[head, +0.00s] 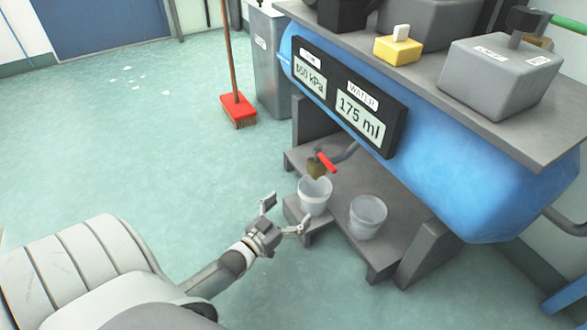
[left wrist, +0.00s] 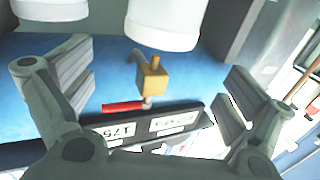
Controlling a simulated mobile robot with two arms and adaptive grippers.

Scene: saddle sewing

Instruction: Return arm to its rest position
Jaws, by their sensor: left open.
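My left gripper (head: 285,213) is open, just left of and in front of the cup under the tap. In the left wrist view its fingers (left wrist: 155,98) are spread wide with nothing held between them. The clear cup (head: 314,197) stands upright on a small grey step beneath the brass tap with a red handle (head: 326,162). A second clear cup (head: 368,217) stands to its right on the low shelf. The left wrist view is turned over and shows the tap (left wrist: 151,76) and parts of both cups (left wrist: 163,22). My right gripper is not in view.
A blue tank (head: 440,165) carries a dark display panel reading 175 ml of water. Grey blocks and a yellow block (head: 397,49) sit on the shelf above. A red broom (head: 238,108) and a grey bin (head: 270,60) stand behind. The floor at left is mostly open.

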